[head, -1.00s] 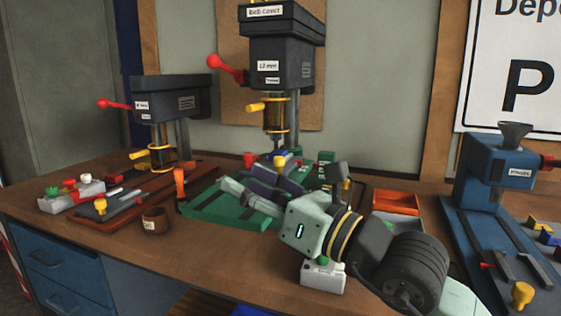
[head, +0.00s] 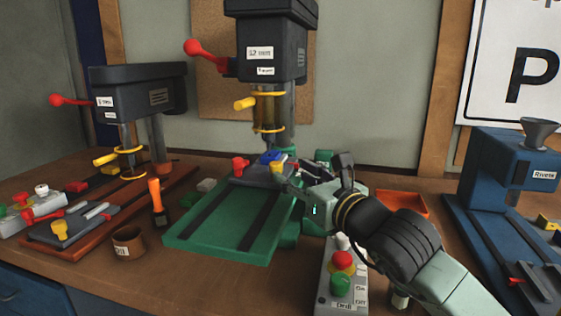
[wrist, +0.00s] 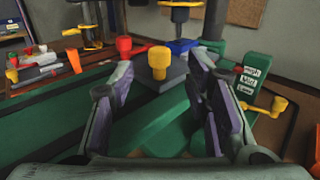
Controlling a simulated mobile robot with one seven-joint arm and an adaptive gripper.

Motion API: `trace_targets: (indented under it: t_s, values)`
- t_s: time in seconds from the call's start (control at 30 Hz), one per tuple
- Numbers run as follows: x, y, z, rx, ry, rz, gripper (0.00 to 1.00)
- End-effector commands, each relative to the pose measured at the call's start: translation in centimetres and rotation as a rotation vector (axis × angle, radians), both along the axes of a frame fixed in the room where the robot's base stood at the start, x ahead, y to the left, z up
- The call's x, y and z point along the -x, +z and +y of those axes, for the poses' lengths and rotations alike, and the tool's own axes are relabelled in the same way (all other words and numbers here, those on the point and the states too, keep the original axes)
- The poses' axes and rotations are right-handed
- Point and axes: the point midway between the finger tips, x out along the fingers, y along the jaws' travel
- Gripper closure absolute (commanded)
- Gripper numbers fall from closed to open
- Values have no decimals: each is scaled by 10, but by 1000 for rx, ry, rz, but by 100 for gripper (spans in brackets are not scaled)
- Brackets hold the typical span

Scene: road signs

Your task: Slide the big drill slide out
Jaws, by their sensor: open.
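The big drill (head: 272,45) stands at the back middle on a green base (head: 215,230) with dark rails. Its dark grey slide (head: 258,178) sits at the back of the rails, under the drill head. The slide carries a yellow knob (head: 277,169), a red knob (head: 238,165) and a blue piece (head: 270,157). My gripper (head: 300,180) is open and low at the right side of the slide. In the wrist view the yellow knob (wrist: 159,62) stands just beyond and between the open fingers (wrist: 163,85). It looks apart from both.
A control box (head: 340,280) with coloured buttons stands in front, close under my arm. A smaller drill (head: 135,90) with its own slide, an orange-handled tool (head: 156,195) and a brown cup (head: 128,243) are left. A blue riveter (head: 495,170) stands right. The front rails are clear.

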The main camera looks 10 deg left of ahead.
Motion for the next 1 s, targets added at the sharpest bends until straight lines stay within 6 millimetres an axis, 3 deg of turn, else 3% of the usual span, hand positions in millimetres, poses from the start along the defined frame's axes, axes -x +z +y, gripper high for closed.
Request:
trace_targets:
  t_s: [0.3, 0.7, 1.0]
  values:
    - [-36, 2, 35, 0, 2, 0, 56]
    - [-42, 0, 40, 0, 1, 0, 56]
    - [-42, 0, 40, 0, 1, 0, 76]
